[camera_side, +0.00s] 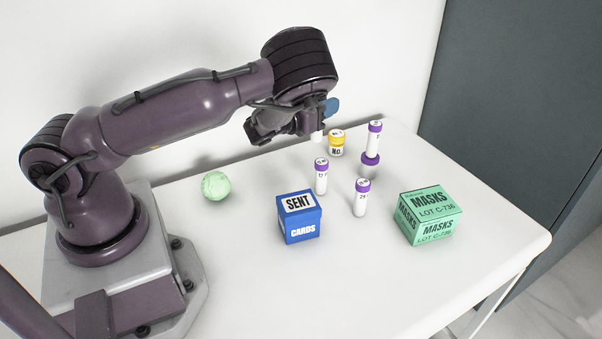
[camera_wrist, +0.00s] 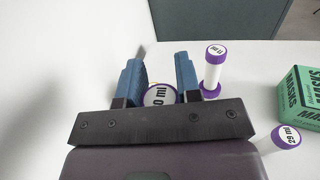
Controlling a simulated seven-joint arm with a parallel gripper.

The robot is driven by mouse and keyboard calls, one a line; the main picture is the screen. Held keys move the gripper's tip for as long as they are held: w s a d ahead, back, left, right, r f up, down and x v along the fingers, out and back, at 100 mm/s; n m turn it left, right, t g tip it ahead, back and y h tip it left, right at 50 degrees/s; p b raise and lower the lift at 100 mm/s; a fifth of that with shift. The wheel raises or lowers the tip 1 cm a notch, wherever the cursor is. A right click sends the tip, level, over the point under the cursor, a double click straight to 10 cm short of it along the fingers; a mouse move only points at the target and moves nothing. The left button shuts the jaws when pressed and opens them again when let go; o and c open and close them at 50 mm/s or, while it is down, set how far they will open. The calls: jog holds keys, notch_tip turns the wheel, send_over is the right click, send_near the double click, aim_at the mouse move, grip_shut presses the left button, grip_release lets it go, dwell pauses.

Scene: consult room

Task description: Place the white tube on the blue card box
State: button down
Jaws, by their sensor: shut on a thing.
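My gripper (camera_side: 320,119) is in the air above the back of the table, its blue fingers shut on a white tube (camera_side: 318,134). Only the tube's white lower end shows in the side view. In the wrist view the tube's end, with a purple rim and a partly hidden "0 ml" label (camera_wrist: 159,97), sits between the two fingers (camera_wrist: 160,68). The blue card box (camera_side: 300,218), marked "SENT CARDS", stands on the table in front of and below my gripper. Nothing lies on its top.
Purple-capped tubes stand behind (camera_side: 321,178) and right of the box (camera_side: 361,198). A yellow-lidded jar (camera_side: 337,144) stands near my gripper. A green masks box (camera_side: 430,217) is at right, a pale green ball (camera_side: 216,186) at left.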

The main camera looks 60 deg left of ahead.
jog(key=s+d+r, duration=0.2)
jog(key=d, duration=0.5)
jog(key=s+d+r, duration=0.1)
jog(key=s+d, duration=0.1)
jog(key=d, duration=0.5)
jog(key=shift+s+a+f+n+g+y, duration=0.2)
jog(key=shift+s+f+n+g+y, duration=0.25)
jog(key=shift+s+f+n+y, duration=0.7)
jog(key=shift+s+a+f+n+g+y, duration=0.15)
jog(key=shift+s+f+n+g+y, duration=0.2)
jog(key=shift+s+f+y, duration=0.8)
jog(key=shift+s+a+f+n+g+y, duration=0.2)
jog(key=shift+s+f+n+g+y, duration=0.4)
jog(key=shift+s, duration=1.1)
jog(key=shift+r, duration=0.15)
jog(key=c, duration=0.8)
grip_release()
